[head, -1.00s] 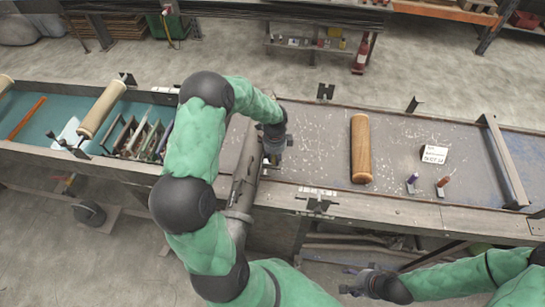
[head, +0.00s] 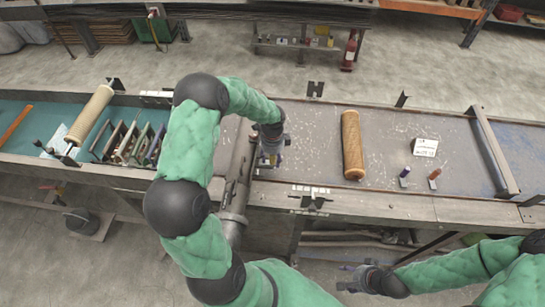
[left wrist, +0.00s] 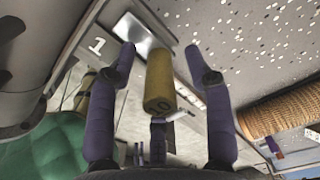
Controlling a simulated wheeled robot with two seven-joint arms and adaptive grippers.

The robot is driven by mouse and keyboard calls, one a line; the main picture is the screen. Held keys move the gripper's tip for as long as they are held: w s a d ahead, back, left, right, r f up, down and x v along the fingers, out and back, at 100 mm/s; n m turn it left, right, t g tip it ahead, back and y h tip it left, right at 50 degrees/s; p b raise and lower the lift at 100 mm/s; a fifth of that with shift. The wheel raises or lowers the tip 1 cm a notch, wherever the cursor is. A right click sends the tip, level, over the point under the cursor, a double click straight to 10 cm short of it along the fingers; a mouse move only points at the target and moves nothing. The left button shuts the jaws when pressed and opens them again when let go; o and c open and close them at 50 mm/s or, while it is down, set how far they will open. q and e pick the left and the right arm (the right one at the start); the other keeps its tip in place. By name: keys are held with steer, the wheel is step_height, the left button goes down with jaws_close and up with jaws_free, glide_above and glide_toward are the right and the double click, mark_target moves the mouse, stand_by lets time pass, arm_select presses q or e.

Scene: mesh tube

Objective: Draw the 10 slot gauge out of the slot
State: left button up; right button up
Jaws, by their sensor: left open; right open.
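The 10 slot gauge (left wrist: 159,82) is a yellow-brown cylinder with "10" on its end, in the left wrist view. It lies between the two purple fingers of my left gripper (left wrist: 160,50), with a visible gap on each side. The left gripper is open and not closed on it. The slot itself is hard to make out; a shiny metal plate (left wrist: 144,36) shows just beyond the gauge. In the head view my left gripper (head: 270,158) is over the bench beside a long grey beam, and the gauge cannot be made out. My right gripper (head: 357,280) is open and empty, in front of the bench.
A brown mesh tube (head: 352,145) lies on the bench to the right. Farther right are a white sign (head: 425,147), a purple piece (head: 405,172) and an orange piece (head: 435,175) on small stands. A rack of plates (head: 125,140) stands left of my left arm.

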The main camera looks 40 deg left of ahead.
arm_select(q)
steer(key=shift+r, duration=0.1)
step_height(320, 180, up, 11)
steer(key=shift+r, duration=0.4)
steer(key=shift+a, duration=0.1)
stand_by(0.3)
